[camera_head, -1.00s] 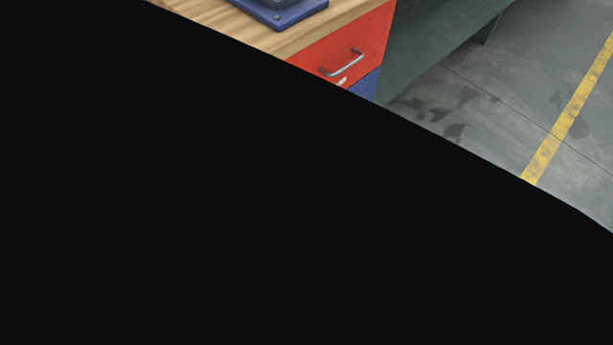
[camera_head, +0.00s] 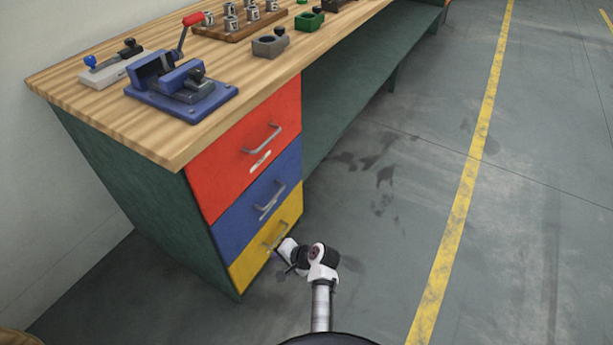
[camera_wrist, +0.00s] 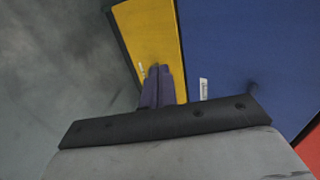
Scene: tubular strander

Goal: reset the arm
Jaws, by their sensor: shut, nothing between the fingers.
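My arm shows low in the head view, with its white and black wrist near the yellow drawer (camera_head: 268,240) at the bottom of the workbench. In the wrist view, my gripper (camera_wrist: 160,70) has its two dark fingers together, with nothing between them. The fingers overlap the yellow drawer front (camera_wrist: 152,30) in that view; I cannot tell whether they touch it. The blue drawer (camera_head: 262,202) is above the yellow one, and the red drawer (camera_head: 245,150) is on top. All three look closed.
The wooden benchtop (camera_head: 130,128) holds a blue vise (camera_head: 190,90) with a red-knobbed lever, a grey clamp block (camera_head: 112,68), and a wooden tray (camera_head: 228,32) of metal cylinders. Open grey floor (camera_head: 400,190) with a yellow line (camera_head: 462,200) lies to the right.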

